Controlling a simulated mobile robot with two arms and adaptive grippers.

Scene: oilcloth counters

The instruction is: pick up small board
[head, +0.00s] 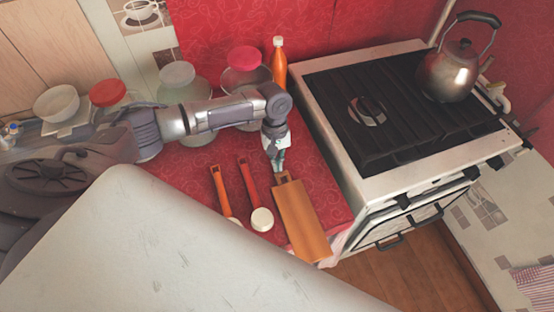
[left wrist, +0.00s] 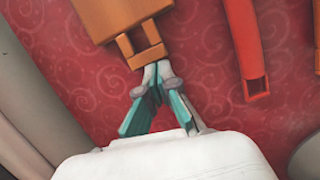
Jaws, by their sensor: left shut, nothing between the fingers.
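The small board (head: 303,222) is a brown wooden board lying on the red patterned counter, left of the stove. Its handle has a square opening and points toward my left gripper (head: 278,167). In the left wrist view the board (left wrist: 108,14) is at the top, cut off by the frame. There my left gripper (left wrist: 157,72) has its fingertips together at the end of the handle, with nothing held between them. I cannot tell whether they touch the handle. My right gripper is in neither view.
An orange-handled utensil (head: 219,187) and a red-handled one (head: 248,183) lie left of the board, near a small white-topped round item (head: 262,219). Lidded jars (head: 246,75) and an orange bottle (head: 279,66) stand behind. The stove (head: 345,140) with a kettle (head: 450,72) borders the counter's right side.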

